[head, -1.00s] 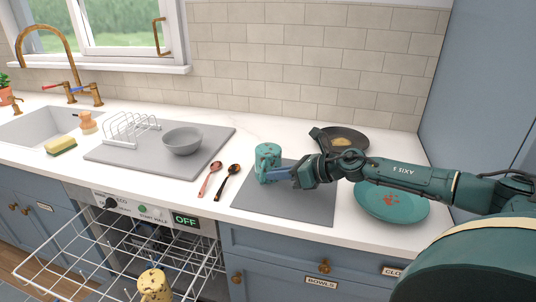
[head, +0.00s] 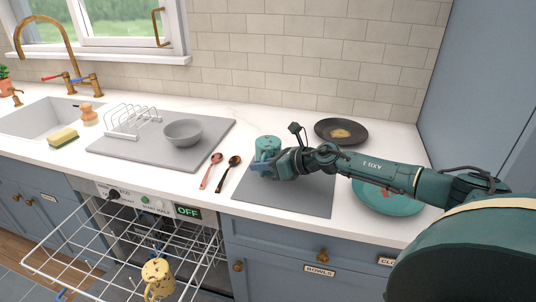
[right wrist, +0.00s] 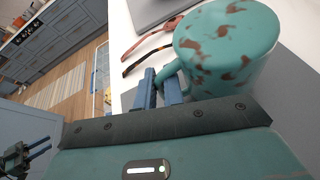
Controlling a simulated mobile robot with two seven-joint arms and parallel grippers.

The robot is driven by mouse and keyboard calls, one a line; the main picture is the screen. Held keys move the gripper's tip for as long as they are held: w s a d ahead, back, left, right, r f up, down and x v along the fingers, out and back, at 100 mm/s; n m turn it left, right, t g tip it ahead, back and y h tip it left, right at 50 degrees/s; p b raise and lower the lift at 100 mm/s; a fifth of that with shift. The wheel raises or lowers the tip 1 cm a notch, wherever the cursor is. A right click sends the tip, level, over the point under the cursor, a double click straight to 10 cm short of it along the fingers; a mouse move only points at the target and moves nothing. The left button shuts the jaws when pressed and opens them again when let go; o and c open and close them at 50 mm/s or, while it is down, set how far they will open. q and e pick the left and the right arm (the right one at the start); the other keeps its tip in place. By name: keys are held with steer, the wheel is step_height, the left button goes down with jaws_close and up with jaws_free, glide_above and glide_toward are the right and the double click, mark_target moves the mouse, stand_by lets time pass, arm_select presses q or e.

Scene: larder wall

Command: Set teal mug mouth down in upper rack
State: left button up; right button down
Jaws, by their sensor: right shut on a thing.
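The teal mug (head: 267,143) with brown spots is at the back left of the grey mat (head: 308,195) on the counter. The white wire upper rack (head: 58,217) is pulled out of the dishwasher at lower left. What looks like my left gripper (right wrist: 38,148) shows small at the right wrist view's lower left, its jaws unclear.
A yellow spotted mug (head: 157,272) is at the rack's front right. Two spoons (head: 211,170) lie left of the mat. A grey bowl (head: 183,132) and a plate holder stand on a grey board (head: 215,135). A black pan (head: 341,131) and a teal plate (head: 388,205) are right.

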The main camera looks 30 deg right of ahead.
arm_select(q)
steer(key=shift+r, duration=0.1)
arm_select(e)
steer(key=shift+r, duration=0.15)
